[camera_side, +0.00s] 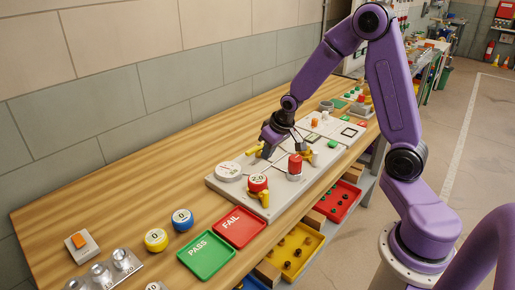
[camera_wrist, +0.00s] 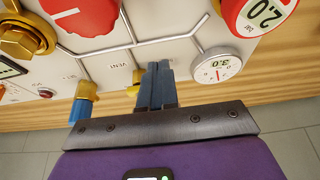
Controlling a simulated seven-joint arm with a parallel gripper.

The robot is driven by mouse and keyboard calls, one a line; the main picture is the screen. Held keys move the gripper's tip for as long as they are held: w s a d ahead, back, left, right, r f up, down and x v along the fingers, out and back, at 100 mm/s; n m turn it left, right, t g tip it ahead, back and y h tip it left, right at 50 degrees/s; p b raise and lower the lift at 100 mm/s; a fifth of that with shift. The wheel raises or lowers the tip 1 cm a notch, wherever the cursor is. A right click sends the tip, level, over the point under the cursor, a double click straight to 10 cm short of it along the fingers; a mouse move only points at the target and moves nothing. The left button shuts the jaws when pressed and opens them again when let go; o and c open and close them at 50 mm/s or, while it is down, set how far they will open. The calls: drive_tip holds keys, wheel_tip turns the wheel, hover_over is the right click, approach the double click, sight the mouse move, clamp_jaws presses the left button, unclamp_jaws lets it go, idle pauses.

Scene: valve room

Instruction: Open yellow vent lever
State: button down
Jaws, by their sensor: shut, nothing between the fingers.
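My gripper (camera_wrist: 157,70) is shut and empty, its grey fingers together above the white panel (camera_wrist: 180,17). The "VENT" label shows on the panel left of the fingers in the wrist view. A small yellow part, likely the vent lever (camera_wrist: 133,90), shows just left of the fingers and is partly hidden by them. I cannot tell its angle or whether the fingers touch it. In the side view my gripper (camera_side: 267,150) is low over the left side of the panel (camera_side: 236,195), close to a yellow piece (camera_side: 254,151).
In the wrist view, a yellow fitting with a blue end (camera_wrist: 84,100) stands left, a red knob (camera_wrist: 82,14) upper left, and a white gauge (camera_wrist: 217,66) right. A red-rimmed gauge (camera_side: 258,183) stands on the panel. Green PASS (camera_side: 206,254) and red FAIL (camera_side: 239,227) trays lie in front.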

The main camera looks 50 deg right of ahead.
sight(255, 148)
drive_tip(key=shift+w+f, duration=0.15)
drive_tip(key=shift+w, duration=0.9)
drive_tip(key=shift+w+f, duration=0.15)
drive_tip(key=shift+w, duration=0.9)
